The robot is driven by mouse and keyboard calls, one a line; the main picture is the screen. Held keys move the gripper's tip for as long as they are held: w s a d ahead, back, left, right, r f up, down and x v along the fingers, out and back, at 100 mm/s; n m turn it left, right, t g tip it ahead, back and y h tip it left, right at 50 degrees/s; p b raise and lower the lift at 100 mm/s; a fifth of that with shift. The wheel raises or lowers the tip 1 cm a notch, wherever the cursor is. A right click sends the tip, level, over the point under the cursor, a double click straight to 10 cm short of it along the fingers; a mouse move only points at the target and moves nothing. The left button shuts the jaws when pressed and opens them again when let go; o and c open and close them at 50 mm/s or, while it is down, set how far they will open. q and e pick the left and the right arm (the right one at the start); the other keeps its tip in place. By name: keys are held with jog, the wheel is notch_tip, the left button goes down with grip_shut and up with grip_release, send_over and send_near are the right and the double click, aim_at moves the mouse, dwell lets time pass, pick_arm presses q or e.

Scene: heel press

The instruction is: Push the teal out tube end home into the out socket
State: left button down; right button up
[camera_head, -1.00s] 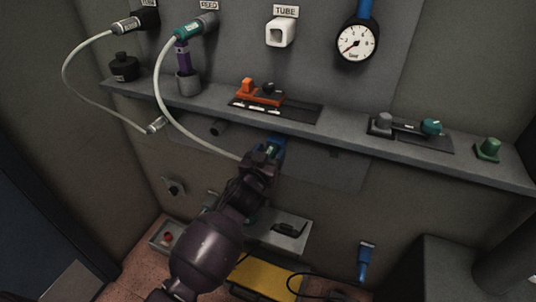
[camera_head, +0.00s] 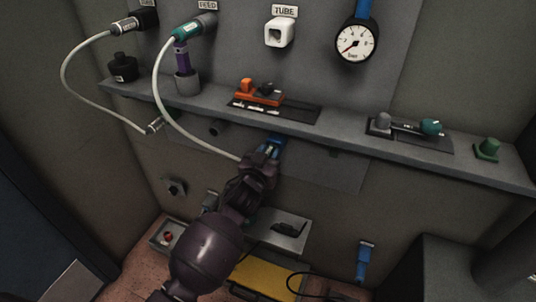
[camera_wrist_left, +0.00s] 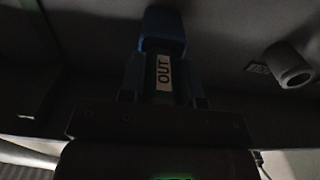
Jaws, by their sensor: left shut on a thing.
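My left gripper (camera_head: 266,155) is below the shelf, shut on the teal out tube end (camera_wrist_left: 150,82), which carries a white OUT label. The tube end points at the blue out socket (camera_wrist_left: 163,25) on the underside wall. The socket also shows in the head view (camera_head: 278,141). In the wrist view the tube end lines up with the socket and appears to meet it. How deep it sits I cannot tell. The white tube (camera_head: 170,112) runs down from the feed fitting to my gripper, which hides much of the tube end. My right gripper is not in view.
A grey pipe stub (camera_wrist_left: 290,65) lies right of the socket.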

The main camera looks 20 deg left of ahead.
pick_arm(q)
jog(key=shift+s+p, duration=0.4)
jog(key=shift+s, duration=0.9)
jog(key=shift+s+a+p, duration=0.1)
jog(key=shift+s+p, duration=0.45)
jog(key=shift+s, duration=1)
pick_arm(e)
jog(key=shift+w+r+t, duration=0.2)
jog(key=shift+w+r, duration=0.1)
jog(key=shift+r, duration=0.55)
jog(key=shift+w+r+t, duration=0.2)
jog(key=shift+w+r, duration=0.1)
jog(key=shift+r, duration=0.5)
pick_arm(q)
jog(key=shift+s, duration=0.1)
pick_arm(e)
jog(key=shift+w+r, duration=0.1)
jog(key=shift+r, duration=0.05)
pick_arm(q)
jog(key=s+a+p, duration=0.1)
jog(key=a+p, duration=0.2)
jog(key=a, duration=1.6)
jog(key=shift+s, duration=0.2)
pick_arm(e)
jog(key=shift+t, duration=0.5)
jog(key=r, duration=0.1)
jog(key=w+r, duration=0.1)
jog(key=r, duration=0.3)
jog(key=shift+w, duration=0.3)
